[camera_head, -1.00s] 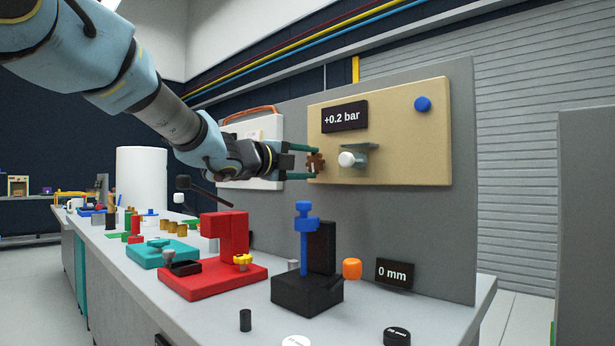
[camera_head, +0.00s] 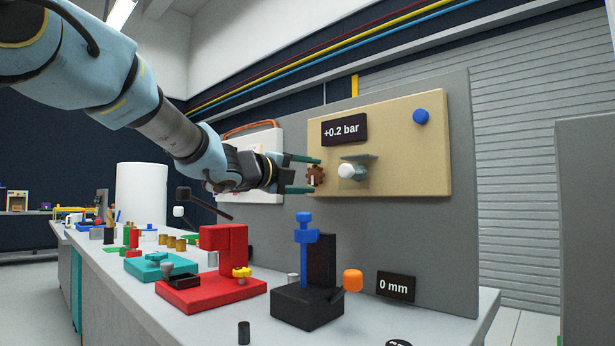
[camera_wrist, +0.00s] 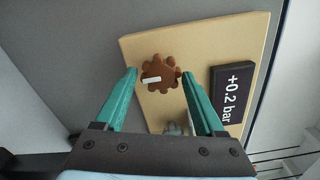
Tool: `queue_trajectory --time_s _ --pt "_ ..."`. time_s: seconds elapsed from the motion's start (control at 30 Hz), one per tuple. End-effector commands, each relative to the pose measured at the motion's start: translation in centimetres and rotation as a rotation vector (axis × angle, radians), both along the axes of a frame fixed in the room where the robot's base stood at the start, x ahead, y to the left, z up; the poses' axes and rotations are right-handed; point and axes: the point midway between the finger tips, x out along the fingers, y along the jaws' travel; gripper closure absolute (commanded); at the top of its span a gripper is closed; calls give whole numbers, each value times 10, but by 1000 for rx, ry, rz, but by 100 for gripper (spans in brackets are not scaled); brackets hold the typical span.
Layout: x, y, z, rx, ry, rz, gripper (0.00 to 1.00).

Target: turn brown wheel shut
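The brown wheel (camera_head: 316,178) is a small lobed knob at the left side of the tan panel (camera_head: 408,150). In the wrist view the brown wheel (camera_wrist: 160,74) has a short white mark on its left part. My gripper (camera_head: 314,175) reaches in from the left, its teal fingers apart. In the wrist view my gripper (camera_wrist: 158,74) has one fingertip on each side of the wheel, with a gap at the left; whether the right tip touches the wheel I cannot tell. A dark display (camera_head: 345,130) above reads +0.2 bar.
A white knob (camera_head: 347,171) with a translucent plate sits just right of the wheel. A blue knob (camera_head: 421,116) is at the panel's upper right. Below, a black stand with a blue post (camera_head: 305,255) and a red fixture (camera_head: 215,280) stand on the bench.

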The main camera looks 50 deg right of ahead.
Motion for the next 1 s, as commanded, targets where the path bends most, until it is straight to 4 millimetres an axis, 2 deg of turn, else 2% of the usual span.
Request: queue_trajectory --time_s 0.03,0.13,0.47,0.57,0.8,1.0 --pt "0 0 0 0 1 0 22" --pt "0 0 0 -1 1 0 10" --pt "1 5 1 -1 2 2 10" --pt "2 16 1 -2 1 3 10" --pt "4 64 1 -2 1 4 10" --pt "6 95 1 -2 1 3 10"
